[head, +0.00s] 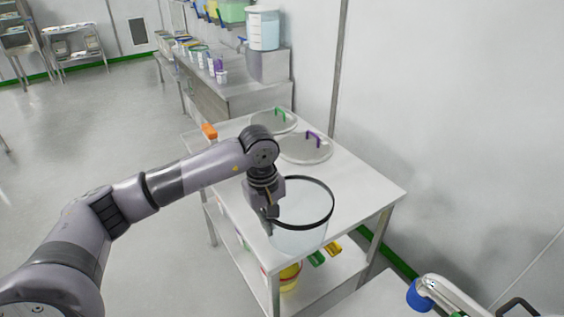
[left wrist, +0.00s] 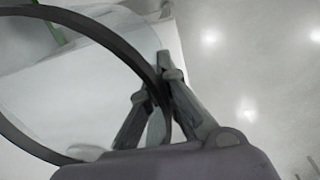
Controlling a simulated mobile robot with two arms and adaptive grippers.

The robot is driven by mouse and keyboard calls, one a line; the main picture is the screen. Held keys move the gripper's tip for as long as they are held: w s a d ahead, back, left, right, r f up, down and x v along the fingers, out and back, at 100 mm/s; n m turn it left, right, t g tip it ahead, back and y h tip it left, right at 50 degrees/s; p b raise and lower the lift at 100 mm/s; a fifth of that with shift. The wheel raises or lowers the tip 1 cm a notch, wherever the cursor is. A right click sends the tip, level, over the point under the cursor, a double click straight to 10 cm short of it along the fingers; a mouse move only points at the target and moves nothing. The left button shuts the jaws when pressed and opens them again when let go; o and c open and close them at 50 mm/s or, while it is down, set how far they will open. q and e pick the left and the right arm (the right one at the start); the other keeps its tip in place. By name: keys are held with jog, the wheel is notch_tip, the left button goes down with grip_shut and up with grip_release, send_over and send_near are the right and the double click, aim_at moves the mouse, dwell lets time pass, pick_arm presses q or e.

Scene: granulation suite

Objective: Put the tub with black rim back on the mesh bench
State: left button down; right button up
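The tub with black rim (head: 302,238) is a clear, round, open container at the near end of a pale bench (head: 365,194). It overlaps the bench's front edge in the head view; I cannot tell whether its base touches the top. My left gripper (head: 270,213) is at the left side of the rim. In the left wrist view, the black rim (left wrist: 118,42) runs between the fingers of my left gripper (left wrist: 157,88), which look closed on the rim and wall. No mesh can be made out on the bench. My right gripper is not in view.
Two round lids, one with a purple handle (head: 306,150) and one with a green handle (head: 274,121), lie farther back on the bench. An orange item (head: 209,131) is at its left edge. A lower shelf holds a yellow container (head: 290,274). A blue-ended object (head: 420,296) stands lower right.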

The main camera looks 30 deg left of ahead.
pick_arm(q)
jog(key=w+a+r+n, duration=0.1)
jog(key=r, duration=0.1)
jog(key=w+r+n, duration=0.1)
jog(key=r+n, duration=0.1)
jog(key=w+a+r+n, duration=0.1)
jog(key=r, duration=0.1)
jog(key=shift+w+a+r+n, duration=0.3)
jog(key=shift+w+r, duration=0.05)
jog(key=shift+w, duration=0.05)
notch_tip(320, 180, up, 5)
jog(key=w+a+n, duration=0.1)
jog(key=a+n, duration=0.1)
jog(key=n, duration=0.1)
jog(key=f+p, duration=0.1)
jog(key=f, duration=1.8)
jog(key=shift+d+f+p, duration=0.2)
jog(key=shift+p, duration=0.2)
jog(key=shift+w+f, duration=0.1)
jog(key=shift+f, duration=0.15)
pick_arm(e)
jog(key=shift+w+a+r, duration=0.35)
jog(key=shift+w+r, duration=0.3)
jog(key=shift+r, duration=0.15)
pick_arm(q)
jog(key=c, duration=2.3)
grip_release()
jog(key=shift+f, duration=0.15)
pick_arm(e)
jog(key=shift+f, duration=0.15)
